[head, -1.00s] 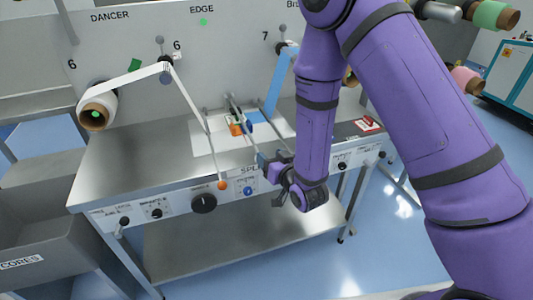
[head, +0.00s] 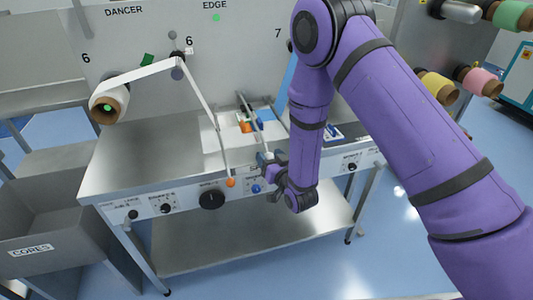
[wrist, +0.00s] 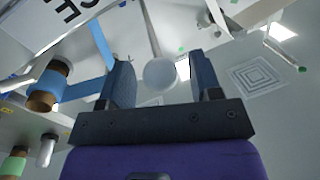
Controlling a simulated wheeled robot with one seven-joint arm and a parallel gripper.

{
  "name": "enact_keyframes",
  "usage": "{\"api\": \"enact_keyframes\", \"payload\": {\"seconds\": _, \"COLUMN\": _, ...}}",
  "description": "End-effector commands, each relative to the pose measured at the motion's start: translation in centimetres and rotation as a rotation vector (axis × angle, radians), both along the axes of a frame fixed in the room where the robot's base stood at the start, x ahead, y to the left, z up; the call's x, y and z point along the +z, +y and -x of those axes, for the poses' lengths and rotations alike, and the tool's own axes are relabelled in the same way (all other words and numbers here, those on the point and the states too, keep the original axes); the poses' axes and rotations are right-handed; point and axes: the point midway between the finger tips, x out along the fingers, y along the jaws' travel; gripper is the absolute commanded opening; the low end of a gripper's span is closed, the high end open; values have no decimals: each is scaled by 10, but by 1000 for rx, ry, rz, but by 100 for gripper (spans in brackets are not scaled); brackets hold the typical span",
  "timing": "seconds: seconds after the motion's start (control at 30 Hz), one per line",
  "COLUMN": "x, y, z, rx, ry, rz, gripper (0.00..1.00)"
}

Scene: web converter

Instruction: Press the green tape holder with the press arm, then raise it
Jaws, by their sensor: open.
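My gripper (head: 266,161) is at the front of the steel bench, partly covered by my own wrist in the head view. In the wrist view its two dark fingers (wrist: 165,85) are apart. A pale round knob (wrist: 160,73) on a thin rod shows between them; I cannot tell whether they touch it. In the head view a thin grey rod, which looks like the press arm (head: 248,112), slants from the bench's back down toward my gripper. Small orange (head: 245,126) and blue (head: 259,124) holders stand beside it. I cannot make out a green tape holder.
A black dial (head: 211,199) is on the bench front. A grey cores bin (head: 40,225) stands at lower left. A white web roll (head: 108,103) juts from the panel. The bench's left top is clear.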

Motion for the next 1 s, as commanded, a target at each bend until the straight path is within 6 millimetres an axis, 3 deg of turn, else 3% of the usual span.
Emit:
{"api": "enact_keyframes", "payload": {"seconds": 0.2, "x": 0, "y": 9, "z": -18, "rx": 1, "ry": 1, "rz": 0, "gripper": 58}}
{"api": "enact_keyframes", "payload": {"seconds": 0.53, "x": 0, "y": 11, "z": -21, "rx": 0, "ry": 1, "rz": 0, "gripper": 58}}
{"api": "enact_keyframes", "payload": {"seconds": 0.57, "x": 0, "y": 11, "z": -20, "rx": 0, "ry": 1, "rz": 0, "gripper": 56}}
{"api": "enact_keyframes", "payload": {"seconds": 0.8, "x": 0, "y": 11, "z": -20, "rx": 0, "ry": 1, "rz": 0, "gripper": 1}}
{"api": "enact_keyframes", "payload": {"seconds": 1.0, "x": 1, "y": 11, "z": -21, "rx": 0, "ry": 4, "rz": 1, "gripper": 0}}
